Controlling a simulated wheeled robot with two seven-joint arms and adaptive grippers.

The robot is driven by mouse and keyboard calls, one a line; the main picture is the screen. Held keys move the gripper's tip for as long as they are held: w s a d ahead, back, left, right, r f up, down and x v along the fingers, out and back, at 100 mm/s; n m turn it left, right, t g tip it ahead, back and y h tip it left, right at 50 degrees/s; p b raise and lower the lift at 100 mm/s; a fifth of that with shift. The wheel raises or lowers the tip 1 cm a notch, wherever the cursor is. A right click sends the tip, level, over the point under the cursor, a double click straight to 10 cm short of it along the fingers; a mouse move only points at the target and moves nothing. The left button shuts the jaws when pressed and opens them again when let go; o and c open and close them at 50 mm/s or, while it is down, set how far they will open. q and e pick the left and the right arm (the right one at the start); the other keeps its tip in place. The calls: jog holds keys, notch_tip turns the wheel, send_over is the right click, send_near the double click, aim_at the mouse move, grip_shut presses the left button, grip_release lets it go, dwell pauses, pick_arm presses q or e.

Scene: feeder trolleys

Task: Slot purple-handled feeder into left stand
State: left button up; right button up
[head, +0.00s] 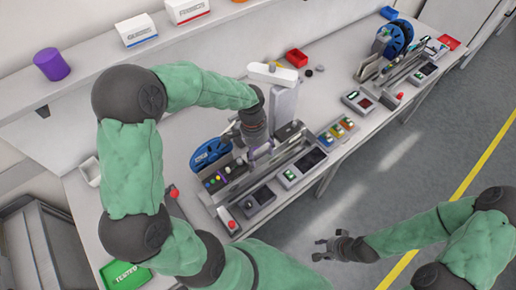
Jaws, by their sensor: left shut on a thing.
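My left gripper (254,142) is shut on the purple-handled feeder (262,153), just above the left stand. A little of the purple handle shows below the fingers; my arm and gripper hide much of the rest. The left stand (240,188) is a long grey rack on the bench with a blue reel (210,153) at its far left. I cannot tell whether the feeder touches the rack. My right gripper (325,249) looks open and empty, out over the floor in front of the bench.
A second stand (392,73) with a blue reel (398,38) is farther right on the bench (335,77). A red bin (296,58) sits at the back. A green tray (125,275) is at lower left. A purple cylinder (52,64) and boxes stand on the shelf.

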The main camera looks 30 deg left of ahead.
pick_arm(q)
jog(key=shift+w+a+f, duration=0.1)
jog(key=shift+w+f, duration=0.05)
jog(key=shift+w, duration=0.05)
jog(key=shift+s+f+b, duration=0.1)
jog(key=shift+f+b, duration=0.5)
jog(key=shift+b, duration=0.05)
jog(key=shift+f+b, duration=0.4)
jog(key=shift+f, duration=0.15)
jog(key=shift+f+b, duration=0.55)
jog(key=shift+f, duration=0.45)
dwell(2.1)
jog(key=shift+w+d, duration=0.25)
jog(key=shift+w, duration=0.45)
jog(key=shift+w+d, duration=0.25)
jog(key=shift+w, duration=0.4)
dwell(0.6)
jog(key=o, duration=1.6)
jog(key=shift+c, duration=0.2)
jog(key=shift+o, duration=1)
